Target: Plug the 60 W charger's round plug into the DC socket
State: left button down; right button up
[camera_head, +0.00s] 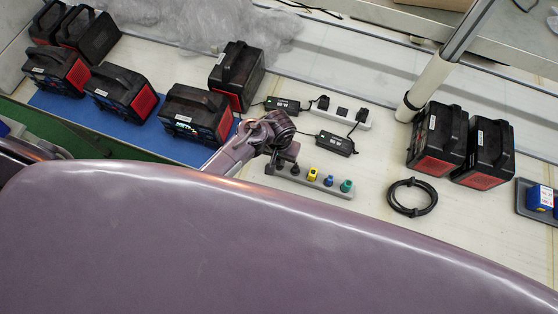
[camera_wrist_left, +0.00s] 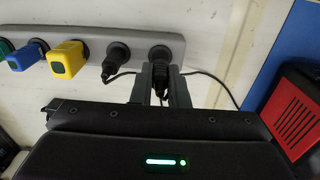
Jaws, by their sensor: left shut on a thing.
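My left gripper (camera_head: 283,166) is at the left end of the grey plug rail (camera_head: 333,188). In the left wrist view its fingers (camera_wrist_left: 160,96) are shut on a black plug (camera_wrist_left: 159,74), which stands at the end hole of the rail (camera_wrist_left: 88,46). I cannot tell whether the plug is still seated. Two black charger bricks (camera_head: 283,105) (camera_head: 335,144) lie behind the rail; their labels are too small to read. A power station (camera_head: 195,115) with a lit front stands on the blue mat. I cannot make out its DC socket. My right gripper is not in view.
A second black plug (camera_wrist_left: 117,54), a yellow plug (camera_wrist_left: 68,59), a blue plug (camera_wrist_left: 28,55) and a green one share the rail. A white power strip (camera_head: 342,113), a coiled black cable (camera_head: 412,197) and two power stations (camera_head: 437,139) (camera_head: 484,153) are to the right.

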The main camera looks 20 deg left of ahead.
pick_arm(q)
jog(key=shift+r, duration=1.95)
jog(key=shift+f, duration=0.1)
notch_tip(320, 180, down, 4)
jog(key=shift+f+b, duration=0.1)
jog(key=shift+b, duration=0.25)
jog(key=shift+f+b, duration=0.3)
jog(key=shift+f, duration=0.3)
jog(key=shift+r, duration=0.2)
